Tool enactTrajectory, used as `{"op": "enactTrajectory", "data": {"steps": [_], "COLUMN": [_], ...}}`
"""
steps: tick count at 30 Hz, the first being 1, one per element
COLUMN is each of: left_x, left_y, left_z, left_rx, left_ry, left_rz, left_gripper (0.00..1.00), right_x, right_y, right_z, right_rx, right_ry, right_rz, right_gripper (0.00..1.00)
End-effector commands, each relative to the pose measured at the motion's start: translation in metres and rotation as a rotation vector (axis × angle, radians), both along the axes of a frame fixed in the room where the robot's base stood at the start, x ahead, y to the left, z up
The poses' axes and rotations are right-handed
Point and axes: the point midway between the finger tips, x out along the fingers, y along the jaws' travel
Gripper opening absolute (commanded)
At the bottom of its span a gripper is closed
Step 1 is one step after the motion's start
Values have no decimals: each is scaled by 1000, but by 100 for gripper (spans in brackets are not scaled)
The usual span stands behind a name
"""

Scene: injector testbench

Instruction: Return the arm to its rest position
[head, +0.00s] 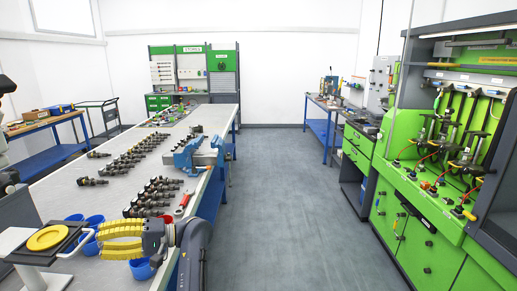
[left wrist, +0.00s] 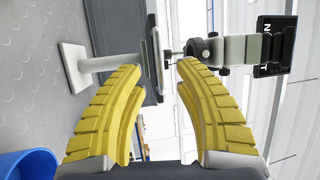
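My left gripper (head: 101,240) has yellow ribbed fingers and hangs over the near end of the workbench (head: 50,197). In the left wrist view its fingers (left wrist: 160,69) are spread apart with no object gripped between them. A small stand with a black plate (head: 21,252) and a yellow disc (head: 47,238) is just left of the fingertips. In the left wrist view a pale post with a square base (left wrist: 74,68) and a thin plate seen edge-on (left wrist: 156,62) lie beyond the fingertips. I cannot tell whether they touch. My right gripper is not in view.
Blue cups (head: 95,219) and a red cup (head: 141,268) stand close around the left gripper. A green test station (head: 425,215) stands right. The floor between is clear.

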Motion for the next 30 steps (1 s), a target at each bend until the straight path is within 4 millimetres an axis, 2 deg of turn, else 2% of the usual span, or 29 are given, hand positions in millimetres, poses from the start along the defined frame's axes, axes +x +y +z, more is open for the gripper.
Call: {"op": "enactTrajectory", "data": {"steps": [6,12,30], "left_x": [-11,-17,-17], "left_y": [25,39,41], "left_z": [5,8,8], "left_rx": [0,-1,-1], "left_ry": [-1,-1,-1], "left_rz": [2,0,-3], "left_gripper": [32,32,32], "right_x": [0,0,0], "right_y": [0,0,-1], "right_z": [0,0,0], "right_rx": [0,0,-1], "right_ry": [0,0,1], "right_rz": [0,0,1], "right_gripper": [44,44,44]}}
